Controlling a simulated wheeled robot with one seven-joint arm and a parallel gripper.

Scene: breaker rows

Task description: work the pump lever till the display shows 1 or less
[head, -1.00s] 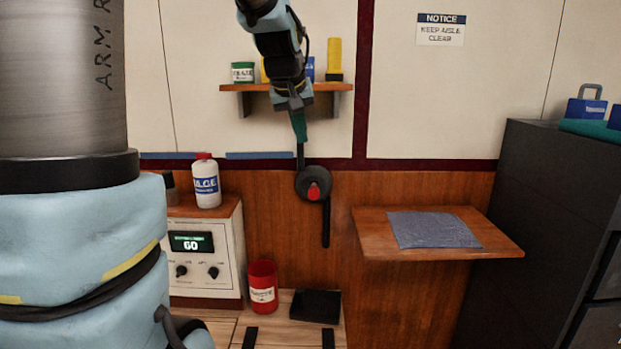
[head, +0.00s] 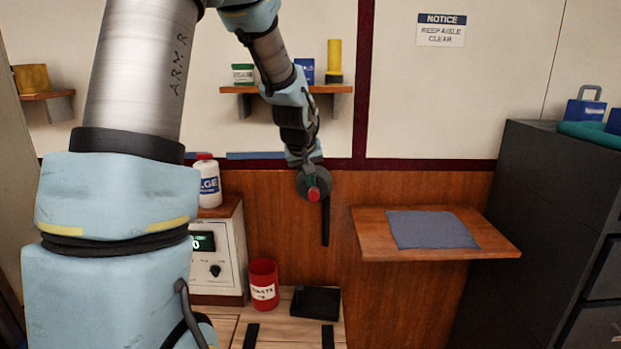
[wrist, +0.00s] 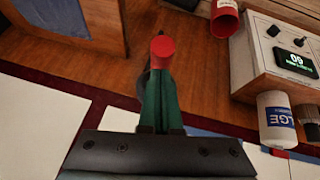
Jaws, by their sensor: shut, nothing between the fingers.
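The pump lever's round dark hub (head: 322,183) is on the wooden wall panel, with a red knob (head: 313,194) in front and a black bar (head: 326,222) hanging below. My gripper (head: 309,176) is shut and empty, its green fingertips right at the red knob. In the wrist view the red knob (wrist: 162,48) stands just beyond the shut green fingers (wrist: 160,85); I cannot tell whether they touch. The display (wrist: 296,62) reads 60, upside down in the wrist view. In the head view my arm hides part of the display (head: 203,241).
A white bottle (head: 208,182) stands on the display cabinet. A red cup (head: 263,283) and a black tray (head: 315,303) are below the lever. A wooden shelf with a grey cloth (head: 432,229) juts out at right, beside a dark cabinet (head: 545,210).

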